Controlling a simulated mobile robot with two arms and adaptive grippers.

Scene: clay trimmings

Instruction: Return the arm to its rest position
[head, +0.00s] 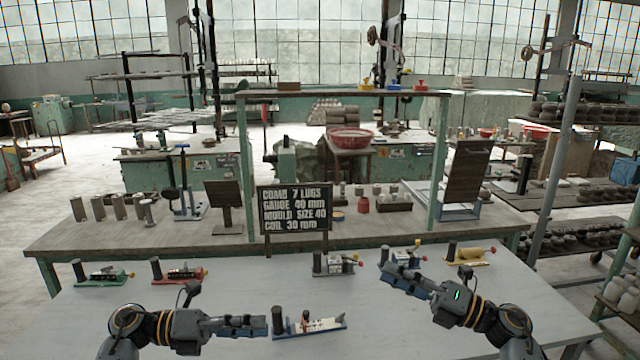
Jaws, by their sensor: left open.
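My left gripper (262,326) is low over the front of the grey table (215,292), pointing right. It is open, and its tips are close beside the dark upright cylinder of a white and blue fixture (318,327). I cannot tell whether they touch it. My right gripper (386,268) reaches in from the right and points up and left across the table. It is just in front of a blue-grey fixture (407,256), which it partly hides. Whether its fingers are open or shut is not clear.
Along the table's back stand a green fixture (104,276), a red one (180,273), a grey one (334,263) and a yellow one (470,256). Behind is a wooden bench with a black sign (295,208) and a green frame (242,165). The table's middle is mostly clear.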

